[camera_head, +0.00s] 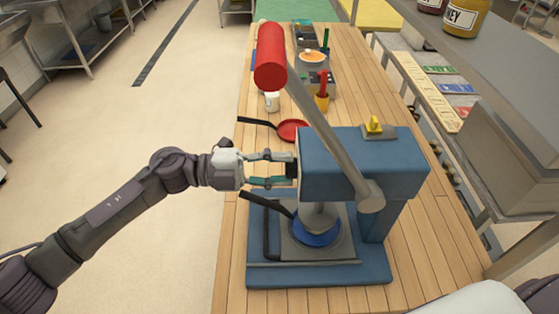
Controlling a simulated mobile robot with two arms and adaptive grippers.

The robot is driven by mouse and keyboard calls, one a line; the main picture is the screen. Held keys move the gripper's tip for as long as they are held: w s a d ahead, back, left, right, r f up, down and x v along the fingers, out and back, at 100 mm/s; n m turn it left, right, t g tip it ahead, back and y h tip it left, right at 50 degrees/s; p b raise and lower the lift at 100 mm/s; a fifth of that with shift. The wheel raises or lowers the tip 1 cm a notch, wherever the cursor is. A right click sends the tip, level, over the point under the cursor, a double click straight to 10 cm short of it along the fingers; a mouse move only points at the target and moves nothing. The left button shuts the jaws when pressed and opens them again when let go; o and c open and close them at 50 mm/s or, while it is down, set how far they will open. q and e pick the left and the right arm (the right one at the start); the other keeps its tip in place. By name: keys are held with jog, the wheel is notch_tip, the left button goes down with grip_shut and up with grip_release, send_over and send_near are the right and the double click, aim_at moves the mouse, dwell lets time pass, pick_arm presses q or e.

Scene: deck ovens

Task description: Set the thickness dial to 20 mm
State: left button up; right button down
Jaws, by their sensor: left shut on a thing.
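A blue press (345,160) stands on the wooden table, with a long grey lever ending in a red grip (270,58). My left gripper (286,169) reaches in from the left, at the left face of the press's upper housing. Its fingers are shut on a small black part there, which looks like the thickness dial (291,170). The fingers cover most of the dial, and no scale or number can be read. A yellow knob (374,124) sits on a grey plate on top of the housing. My right gripper is not in view.
A red pan (292,130) lies behind the press. A white cup (272,102), an orange container (322,103) and grey bins stand farther back on the table (225,270). A shelf with jars runs along the right.

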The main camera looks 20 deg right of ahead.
pick_arm(q)
jog(key=shift+w+r+n+p, duration=0.1)
jog(key=shift+n+p, duration=0.5)
jog(key=shift+n, duration=0.6)
jog(key=o, duration=1.1)
jog(key=shift+o, duration=0.2)
jog(key=shift+a, duration=0.15)
jog(key=v, duration=1.2)
